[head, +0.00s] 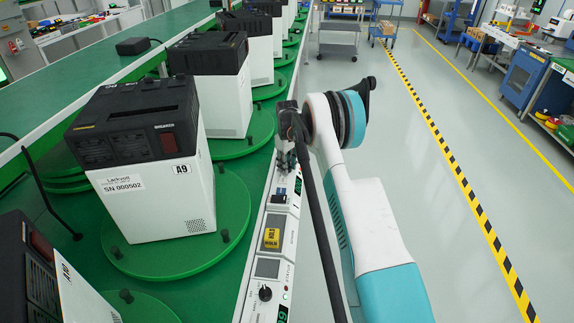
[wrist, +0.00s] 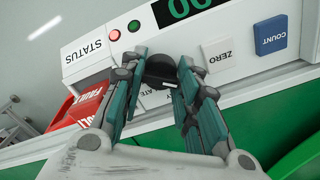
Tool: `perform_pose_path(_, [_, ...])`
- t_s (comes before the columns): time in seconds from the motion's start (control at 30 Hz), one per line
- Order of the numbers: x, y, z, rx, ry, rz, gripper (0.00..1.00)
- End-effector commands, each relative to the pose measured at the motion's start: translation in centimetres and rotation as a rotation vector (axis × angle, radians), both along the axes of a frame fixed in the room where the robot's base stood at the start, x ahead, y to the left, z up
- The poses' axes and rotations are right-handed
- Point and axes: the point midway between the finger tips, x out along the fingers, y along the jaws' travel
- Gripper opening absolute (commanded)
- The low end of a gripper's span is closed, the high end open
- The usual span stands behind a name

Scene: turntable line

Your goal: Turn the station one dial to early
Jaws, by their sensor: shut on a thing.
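In the wrist view a black round dial (wrist: 161,66) sits on a white panel, with my gripper (wrist: 162,80) shut on it, one finger on each side. A label beside the dial is partly covered; only the ending "ATE" shows. The dial's pointer setting cannot be read clearly. In the head view my gripper (head: 286,160) is down at the rail of panels, and the dial it holds is hidden there. Another black dial (head: 265,293) with a white mark stands free on the nearest panel. I cannot read a station number.
The panel has a green display (wrist: 185,8), a ZERO key (wrist: 229,52) and a blue COUNT key (wrist: 270,35). A red tagged item (wrist: 85,105) is beside the fingers. White units with black tops (head: 150,165) stand on green turntables (head: 190,255) left of the rail.

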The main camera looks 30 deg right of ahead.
Motion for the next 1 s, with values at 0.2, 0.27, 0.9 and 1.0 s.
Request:
perform_pose_path(0.2, [0.03,-0.01,0.03,-0.001,-0.001,0.151,0.06])
perform_pose_path(0.27, [0.03,-0.01,0.03,0.0,-0.001,0.184,0.06])
perform_pose_path(0.9, [0.05,-0.01,0.02,0.0,-0.001,0.302,0.06])
perform_pose_path(1.0, [0.05,-0.01,0.02,0.0,-0.001,0.302,0.06])
